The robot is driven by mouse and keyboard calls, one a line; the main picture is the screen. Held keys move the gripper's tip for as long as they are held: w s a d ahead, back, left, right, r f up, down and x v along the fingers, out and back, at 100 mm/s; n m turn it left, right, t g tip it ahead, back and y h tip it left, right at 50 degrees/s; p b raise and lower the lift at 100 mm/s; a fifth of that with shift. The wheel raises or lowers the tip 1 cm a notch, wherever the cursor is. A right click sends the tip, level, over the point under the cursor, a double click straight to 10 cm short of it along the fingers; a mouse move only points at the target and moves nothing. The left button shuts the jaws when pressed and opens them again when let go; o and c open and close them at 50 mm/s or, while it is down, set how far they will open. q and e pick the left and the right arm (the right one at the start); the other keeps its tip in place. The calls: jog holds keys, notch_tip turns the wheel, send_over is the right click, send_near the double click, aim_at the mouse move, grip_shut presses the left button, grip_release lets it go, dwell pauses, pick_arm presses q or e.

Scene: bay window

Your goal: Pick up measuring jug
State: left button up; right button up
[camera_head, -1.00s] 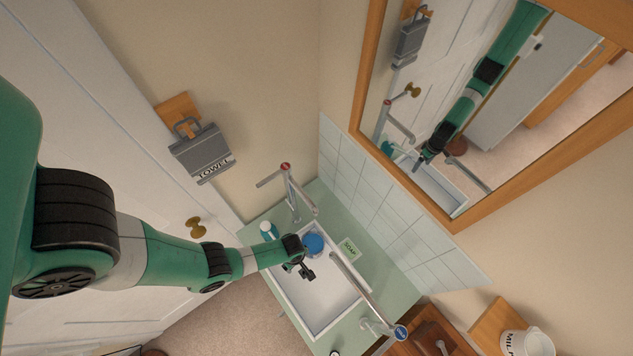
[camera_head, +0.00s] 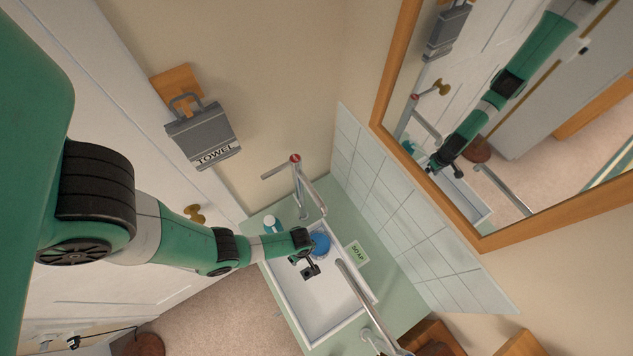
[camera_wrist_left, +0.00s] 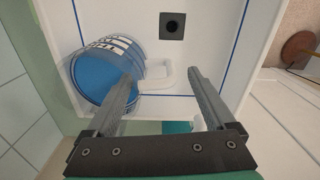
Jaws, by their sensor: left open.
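The measuring jug (camera_head: 320,244), blue with white markings, is in the white sink (camera_head: 338,312) near its back corner. In the left wrist view the jug (camera_wrist_left: 108,72) is at the left, with its pale handle (camera_wrist_left: 166,77) pointing right. My left gripper (camera_head: 311,270) is over the sink beside the jug. In the left wrist view my left gripper (camera_wrist_left: 163,80) is open, and the handle shows between its two fingers. I cannot tell how far above the handle the fingertips are. In the head view the gripper hides part of the jug. My right gripper is not in view.
A tap (camera_head: 300,190) rises at the sink's back corner, and a second tap (camera_head: 362,295) reaches over its right side. Soap (camera_head: 355,253) and a small bottle (camera_head: 271,223) stand on the green counter. The drain (camera_wrist_left: 172,25) is clear.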

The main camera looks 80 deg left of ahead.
pick_arm(q)
notch_tip(320, 180, down, 5)
jog(key=b, duration=0.4)
jog(key=shift+f, duration=0.2)
jog(key=shift+r, duration=0.15)
grip_shut()
